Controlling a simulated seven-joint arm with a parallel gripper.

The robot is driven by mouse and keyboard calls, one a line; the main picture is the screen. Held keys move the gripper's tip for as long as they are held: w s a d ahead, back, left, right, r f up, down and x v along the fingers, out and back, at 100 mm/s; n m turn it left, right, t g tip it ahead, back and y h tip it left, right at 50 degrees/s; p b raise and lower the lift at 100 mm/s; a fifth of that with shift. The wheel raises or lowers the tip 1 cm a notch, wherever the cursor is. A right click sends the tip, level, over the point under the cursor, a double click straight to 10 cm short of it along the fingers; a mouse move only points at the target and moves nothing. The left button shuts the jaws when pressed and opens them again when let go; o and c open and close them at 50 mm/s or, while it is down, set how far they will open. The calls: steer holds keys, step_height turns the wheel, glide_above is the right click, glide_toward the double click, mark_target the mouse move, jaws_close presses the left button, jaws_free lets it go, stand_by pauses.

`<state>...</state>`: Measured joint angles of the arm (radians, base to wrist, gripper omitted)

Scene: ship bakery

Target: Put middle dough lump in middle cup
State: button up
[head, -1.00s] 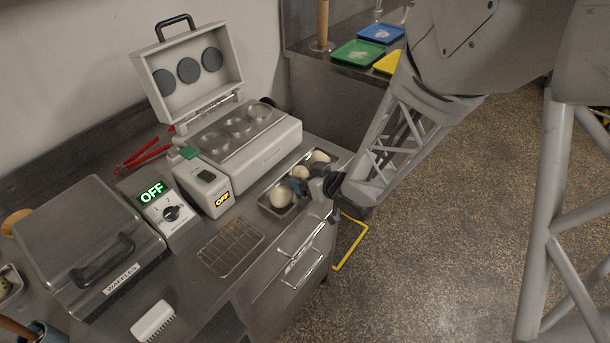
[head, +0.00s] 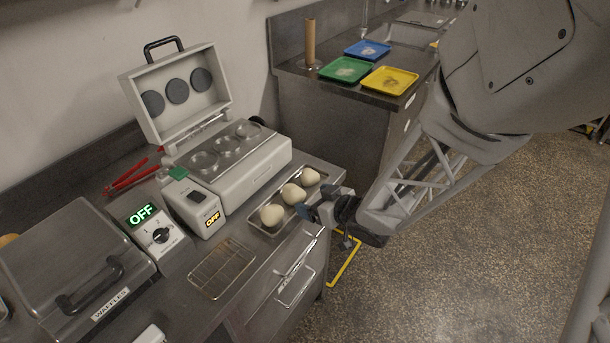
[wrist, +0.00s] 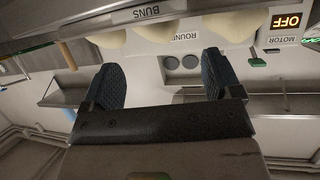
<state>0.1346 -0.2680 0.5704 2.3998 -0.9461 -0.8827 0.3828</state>
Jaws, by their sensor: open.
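Three pale dough lumps lie in a row in a metal tray (head: 262,229) at the counter's right edge. The middle dough lump (head: 293,194) sits between the near lump (head: 271,215) and the far lump (head: 310,177). My gripper (head: 311,207) is open and empty, just right of the tray at its front side. In the wrist view my gripper (wrist: 162,78) shows both dark fingers spread, with nothing between them; lumps show at the top, partly cut off. The middle cup (head: 228,146) is a round, empty-looking hollow in the open white machine, between two similar cups.
The machine's lid (head: 183,92) stands open behind the cups. A motor switch box (head: 194,202) reading OFF stands left of the tray, and a wire rack (head: 222,268) lies in front. A closed waffle iron (head: 75,250) is at left. Coloured trays (head: 389,80) stand on the back counter.

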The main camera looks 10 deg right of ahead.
stand_by(0.4)
steer(key=s+d+r+m+g+h, duration=0.25)
steer(key=d+r+m+h, duration=0.25)
steer(key=d+r+h, duration=0.4)
steer(key=s+a+r+m+g, duration=0.1)
steer(key=s+a+r+g, duration=0.1)
steer(key=s+r, duration=0.3)
steer(key=s+a+r+m+g+y, duration=0.1)
steer(key=s+r+g, duration=0.3)
steer(key=s, duration=0.8)
steer(key=shift+s+a+r, duration=0.4)
steer(key=shift+a+r, duration=0.2)
steer(key=shift+r, duration=0.1)
